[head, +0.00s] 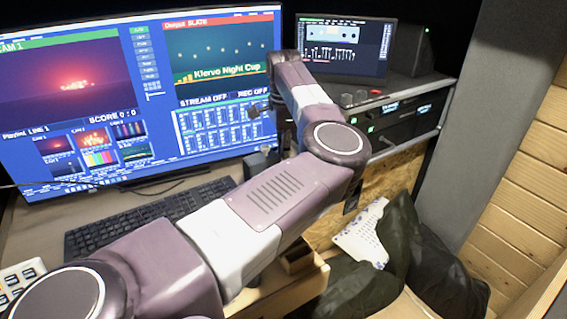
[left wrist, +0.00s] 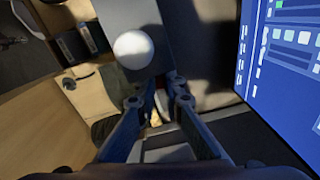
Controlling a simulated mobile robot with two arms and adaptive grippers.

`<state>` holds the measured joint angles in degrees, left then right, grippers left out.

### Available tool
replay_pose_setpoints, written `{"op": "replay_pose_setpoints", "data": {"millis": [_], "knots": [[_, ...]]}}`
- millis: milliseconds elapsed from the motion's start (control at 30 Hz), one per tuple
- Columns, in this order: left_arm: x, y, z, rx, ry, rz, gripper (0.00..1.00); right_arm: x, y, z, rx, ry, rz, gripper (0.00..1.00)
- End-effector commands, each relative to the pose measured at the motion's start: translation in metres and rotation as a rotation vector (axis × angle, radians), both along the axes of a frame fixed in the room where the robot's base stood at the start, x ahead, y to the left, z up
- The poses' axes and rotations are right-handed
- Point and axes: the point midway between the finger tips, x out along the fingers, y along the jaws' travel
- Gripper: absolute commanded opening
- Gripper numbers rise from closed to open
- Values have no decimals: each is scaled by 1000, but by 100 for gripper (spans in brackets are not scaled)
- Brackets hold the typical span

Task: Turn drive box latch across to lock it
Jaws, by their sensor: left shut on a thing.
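In the left wrist view, my left gripper (left wrist: 162,92) has its two fingers close together at the lower edge of a dark grey box (left wrist: 122,20). The box has a round white disc (left wrist: 133,49) on its face. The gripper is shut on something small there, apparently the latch. The fingers hide most of it, so its angle cannot be told. In the head view, my left arm crosses the middle of the picture, and its wrist end is by the right edge of the large monitor. I cannot make out the latch there. My right gripper is in neither view.
The large monitor (head: 75,75) stands close to the left of the arm's end. A smaller screen (head: 345,48) and a rack with knobs (head: 395,125) are to the right. A keyboard (head: 120,225) lies on the desk, left of the arm. Dark cloth (head: 395,240) lies at lower right.

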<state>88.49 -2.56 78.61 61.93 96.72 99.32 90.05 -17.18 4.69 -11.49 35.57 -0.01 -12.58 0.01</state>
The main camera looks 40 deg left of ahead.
Motion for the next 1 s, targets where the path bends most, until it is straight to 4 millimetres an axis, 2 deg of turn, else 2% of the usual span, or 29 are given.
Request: {"op": "replay_pose_setpoints", "data": {"millis": [500,1000], "knots": [[0,0,1,4,-3,-332,0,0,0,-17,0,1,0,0],[0,0,2,5,-4,-398,0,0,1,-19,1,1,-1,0]]}}
